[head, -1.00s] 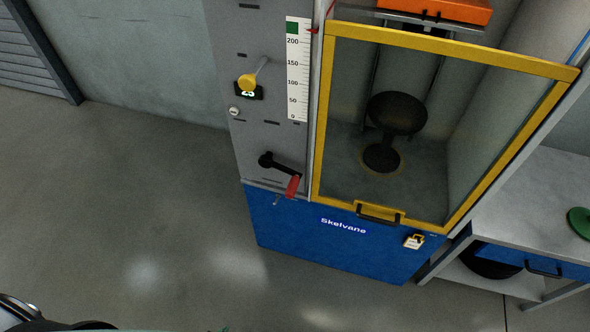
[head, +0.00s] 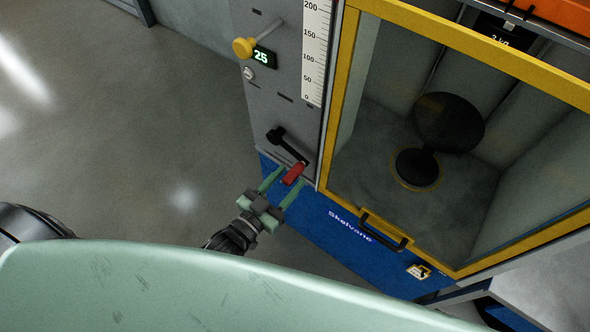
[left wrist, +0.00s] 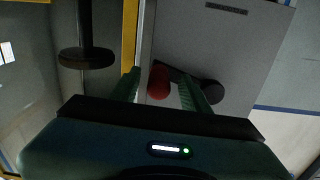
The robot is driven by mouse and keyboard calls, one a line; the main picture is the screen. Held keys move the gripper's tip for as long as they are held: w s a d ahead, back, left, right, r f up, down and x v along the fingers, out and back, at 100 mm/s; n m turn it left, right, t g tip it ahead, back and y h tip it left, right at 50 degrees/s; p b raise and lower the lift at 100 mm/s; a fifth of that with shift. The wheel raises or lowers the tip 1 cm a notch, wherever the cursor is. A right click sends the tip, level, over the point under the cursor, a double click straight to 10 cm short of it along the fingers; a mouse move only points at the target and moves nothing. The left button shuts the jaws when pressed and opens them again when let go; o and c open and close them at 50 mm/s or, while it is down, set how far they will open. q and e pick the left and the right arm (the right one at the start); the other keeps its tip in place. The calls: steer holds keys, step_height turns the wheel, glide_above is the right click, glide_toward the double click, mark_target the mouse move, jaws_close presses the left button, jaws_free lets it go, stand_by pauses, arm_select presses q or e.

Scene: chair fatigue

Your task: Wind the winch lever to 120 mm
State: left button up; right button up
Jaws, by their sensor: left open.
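The winch lever is a black crank (head: 281,140) with a red handle (head: 293,173), low on the grey panel left of the yellow-framed door. My left gripper (head: 281,181) is open, with its green fingers on either side of the red handle. In the left wrist view, the red handle (left wrist: 159,82) lies between the fingertips, nearer the left one; contact cannot be told. The black crank hub (left wrist: 208,92) shows behind the right finger. The scale (head: 316,55) is marked from 0 to 200; its pointer is out of view. My right gripper is not in view.
A yellow knob (head: 243,47) and a green-lit display (head: 263,57) reading 25 sit above the crank. The yellow-framed door (head: 333,90), with a black stool (head: 448,122) behind it, stands close on the right. Open floor lies left.

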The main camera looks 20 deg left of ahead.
mark_target(295, 173)
arm_select(q)
steer(key=x, duration=0.3)
steer(key=shift+d, duration=0.1)
jaws_close()
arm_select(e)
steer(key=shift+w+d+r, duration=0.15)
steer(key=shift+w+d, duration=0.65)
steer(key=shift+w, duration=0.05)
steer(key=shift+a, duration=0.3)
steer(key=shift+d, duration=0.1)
